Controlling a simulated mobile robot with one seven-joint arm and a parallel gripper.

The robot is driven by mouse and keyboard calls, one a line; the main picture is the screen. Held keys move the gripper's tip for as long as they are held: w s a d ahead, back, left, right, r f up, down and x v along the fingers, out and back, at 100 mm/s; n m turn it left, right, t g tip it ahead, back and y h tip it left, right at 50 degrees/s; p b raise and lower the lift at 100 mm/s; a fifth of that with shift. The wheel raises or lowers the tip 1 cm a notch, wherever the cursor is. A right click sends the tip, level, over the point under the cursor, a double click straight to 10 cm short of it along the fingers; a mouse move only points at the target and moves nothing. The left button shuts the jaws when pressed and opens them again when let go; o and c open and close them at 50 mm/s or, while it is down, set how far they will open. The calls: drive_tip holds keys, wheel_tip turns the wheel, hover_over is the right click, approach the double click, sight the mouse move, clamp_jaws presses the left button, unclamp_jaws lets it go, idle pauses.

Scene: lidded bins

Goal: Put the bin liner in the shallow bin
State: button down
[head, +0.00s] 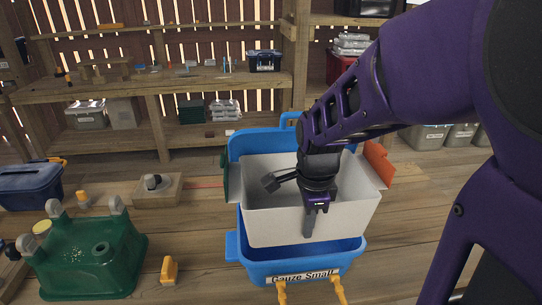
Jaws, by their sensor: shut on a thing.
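A pale grey, open box-shaped bin liner (268,225) is tilted, with its lower front wall in front of and above the opening of a blue bin (259,268) labelled "Gauze Small". The blue bin's rim shows behind, and part of its inside shows under the liner. My gripper (311,215) is shut on the liner's front wall, one finger outside it. The other finger is hidden behind that wall. How deep the liner's back part sits in the bin cannot be told.
A green bin-like piece (90,255) with grey clips lies at left. A yellow clip (169,270) and a wooden block with a knob (157,188) are left of the blue bin. An orange flap (379,163) is at its right. Loaded shelves (150,82) stand behind.

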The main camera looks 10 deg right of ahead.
drive_tip(key=shift+w+f+b, duration=0.3)
drive_tip(key=shift+f+b, duration=0.3)
drive_tip(key=shift+f, duration=0.1)
drive_tip(key=shift+w+f+b, duration=0.35)
drive_tip(key=shift+f+b, duration=0.2)
drive_tip(key=shift+f, duration=0.2)
drive_tip(key=shift+w+f+b, duration=0.3)
drive_tip(key=shift+f+b, duration=0.3)
drive_tip(key=shift+f, duration=0.1)
drive_tip(key=shift+w+f+b, duration=0.2)
drive_tip(key=shift+f+b, duration=0.85)
drive_tip(key=shift+f, duration=0.3)
drive_tip(key=shift+f, duration=0.1)
drive_tip(key=shift+w+f+b, duration=0.15)
drive_tip(key=shift+f+b, duration=1.1)
drive_tip(key=shift+f, duration=0.2)
drive_tip(key=shift+f, duration=0.15)
drive_tip(key=shift+w+f+b, duration=0.25)
drive_tip(key=shift+f+b, duration=0.7)
drive_tip(key=shift+f, duration=0.2)
drive_tip(key=shift+f, duration=1.15)
